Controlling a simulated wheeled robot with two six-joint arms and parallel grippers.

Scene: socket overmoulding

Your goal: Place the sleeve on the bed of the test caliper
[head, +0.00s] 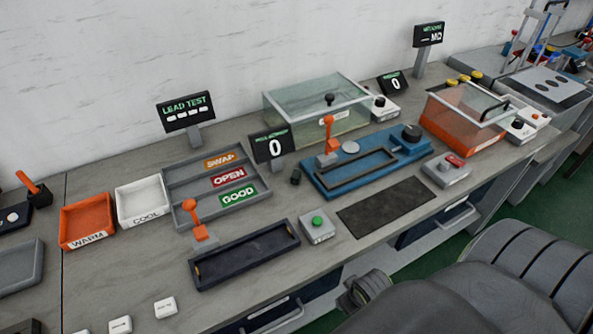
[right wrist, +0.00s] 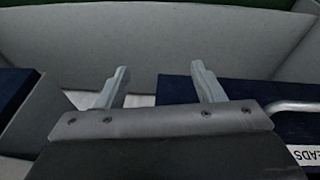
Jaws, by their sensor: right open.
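A blue bench fixture (head: 318,183) with an orange lever (head: 329,130), a dark rectangular frame and a black knob stands in the middle of the bench in the head view. It may be the test caliper, but I cannot read a name on it. A small dark cylinder (head: 296,177) stands just left of it; I cannot tell if it is the sleeve. No other sleeve is clear to me. My right gripper (right wrist: 161,88) is open in the right wrist view, with nothing visible between its fingers. It faces a plain grey surface. My left gripper is not in view.
A dark mat (head: 385,207) lies in front of the blue fixture. A green-button box (head: 318,228), a long dark tray (head: 245,257) and a sorting tray (head: 178,186) are to the left. A clear-lidded box (head: 318,105) is behind. Blue drawer fronts (right wrist: 285,128) show near my right gripper.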

